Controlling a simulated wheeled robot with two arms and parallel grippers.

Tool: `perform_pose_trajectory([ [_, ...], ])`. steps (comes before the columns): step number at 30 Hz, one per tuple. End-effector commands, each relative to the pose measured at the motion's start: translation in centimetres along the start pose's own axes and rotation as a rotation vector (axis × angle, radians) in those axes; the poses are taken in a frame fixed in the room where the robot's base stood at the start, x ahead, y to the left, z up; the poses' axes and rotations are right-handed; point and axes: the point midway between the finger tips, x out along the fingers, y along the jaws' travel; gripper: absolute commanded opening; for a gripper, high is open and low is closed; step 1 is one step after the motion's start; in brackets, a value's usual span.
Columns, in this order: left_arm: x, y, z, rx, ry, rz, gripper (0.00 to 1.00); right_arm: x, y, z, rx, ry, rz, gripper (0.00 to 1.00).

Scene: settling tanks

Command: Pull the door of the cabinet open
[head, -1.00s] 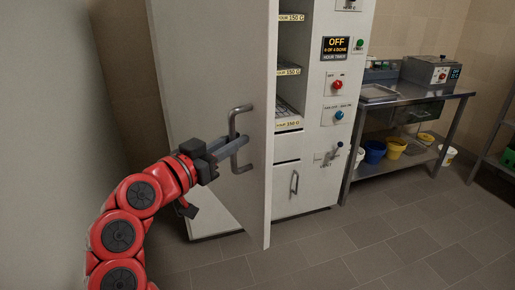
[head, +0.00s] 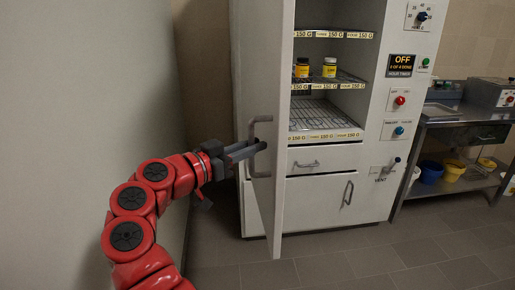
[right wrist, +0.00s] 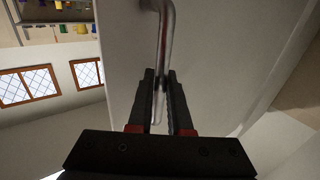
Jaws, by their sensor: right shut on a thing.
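The white cabinet (head: 330,200) stands ahead with its door (head: 277,215) swung open, seen nearly edge-on. Shelves with labels reading 150 G show inside. My right gripper (head: 258,149) is shut on the door's metal handle (head: 254,131), a bar on the door's outer face. In the right wrist view the handle (right wrist: 167,30) runs down between the two fingers (right wrist: 159,95), with the pale door face (right wrist: 220,60) behind it. My left gripper is in neither view.
Two small yellow-labelled jars (head: 329,67) stand on a shelf inside. A drawer (head: 322,160) and a lower door (head: 330,200) are shut. A steel bench (head: 470,118) with buckets (head: 454,170) stands right. A pale wall (head: 90,120) is close on the left.

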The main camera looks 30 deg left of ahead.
Motion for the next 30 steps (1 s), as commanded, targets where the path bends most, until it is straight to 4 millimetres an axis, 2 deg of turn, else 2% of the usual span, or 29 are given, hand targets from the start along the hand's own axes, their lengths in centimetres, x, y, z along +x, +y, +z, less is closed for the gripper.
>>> perform_pose_trajectory([
  [9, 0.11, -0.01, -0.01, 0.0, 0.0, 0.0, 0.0, -0.07, -0.91, -0.01, -0.003, 0.001, -0.002, 0.0],
  [23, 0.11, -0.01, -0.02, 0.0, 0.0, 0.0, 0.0, -0.08, -1.01, -0.02, 0.0, 0.0, -0.003, 0.0],
  [24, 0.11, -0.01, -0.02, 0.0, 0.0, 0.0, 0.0, -0.08, -1.01, -0.02, 0.0, 0.0, -0.003, 0.24],
  [28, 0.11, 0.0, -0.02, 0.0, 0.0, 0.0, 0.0, -0.08, -1.0, 0.0, 0.0, 0.0, -0.003, 0.47],
  [30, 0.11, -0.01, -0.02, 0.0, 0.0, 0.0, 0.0, -0.08, -1.0, 0.0, 0.0, 0.0, -0.003, 0.47],
])
